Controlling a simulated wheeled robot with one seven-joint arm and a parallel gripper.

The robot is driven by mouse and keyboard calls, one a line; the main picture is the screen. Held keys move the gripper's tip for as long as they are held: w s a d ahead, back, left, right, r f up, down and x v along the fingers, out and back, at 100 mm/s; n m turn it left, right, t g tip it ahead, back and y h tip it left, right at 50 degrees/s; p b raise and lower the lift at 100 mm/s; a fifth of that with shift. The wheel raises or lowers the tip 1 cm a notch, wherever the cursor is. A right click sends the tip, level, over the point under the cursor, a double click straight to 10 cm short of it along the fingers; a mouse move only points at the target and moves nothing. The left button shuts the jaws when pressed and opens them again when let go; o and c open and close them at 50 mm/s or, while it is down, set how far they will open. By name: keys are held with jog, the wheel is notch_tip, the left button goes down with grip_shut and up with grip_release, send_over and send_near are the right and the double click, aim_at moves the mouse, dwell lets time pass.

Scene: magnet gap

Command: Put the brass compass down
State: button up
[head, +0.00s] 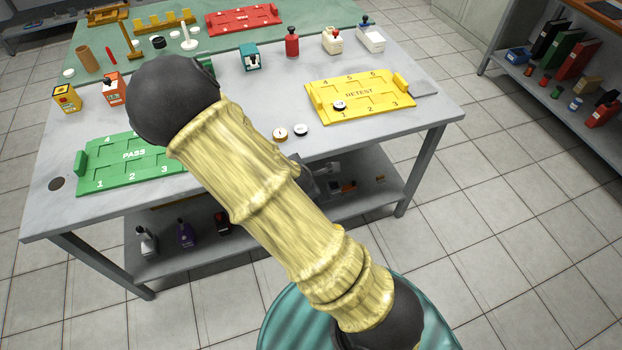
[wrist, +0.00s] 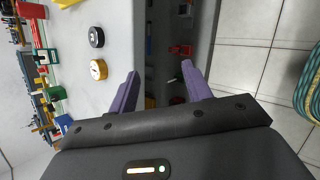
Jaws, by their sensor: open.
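The brass compass (head: 280,134), a small round thing with a brass rim and pale face, lies on the grey table near its front edge. It also shows in the wrist view (wrist: 98,69), to the left of the fingers and apart from them. A dark round piece with a pale top (head: 301,130) lies beside it, and it shows in the wrist view (wrist: 96,37) too. My gripper (wrist: 160,69) is open, with nothing between its purple fingers, over the table's edge.
A yellow RETEST board (head: 358,94) with a round piece (head: 339,105) on it lies at the right. A green PASS board (head: 128,158) lies at the left, partly behind my arm. Bottles and boxes stand farther back. The tabletop (head: 240,95) around the compass is mostly bare.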

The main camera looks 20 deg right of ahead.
jog(key=s+a+r+m+g+y, duration=0.2)
jog(key=s+r+m+g+y, duration=0.2)
jog(key=s+r+m, duration=0.8)
jog(key=r+m, duration=0.1)
jog(key=m, duration=0.7)
jog(key=shift+g, duration=0.4)
jog(key=shift+r, duration=0.15)
jog(key=w+p+v, duration=0.3)
jog(key=p+v, duration=1.1)
jog(key=p, duration=0.1)
jog(key=shift+r, duration=0.55)
jog(key=shift+w, duration=0.1)
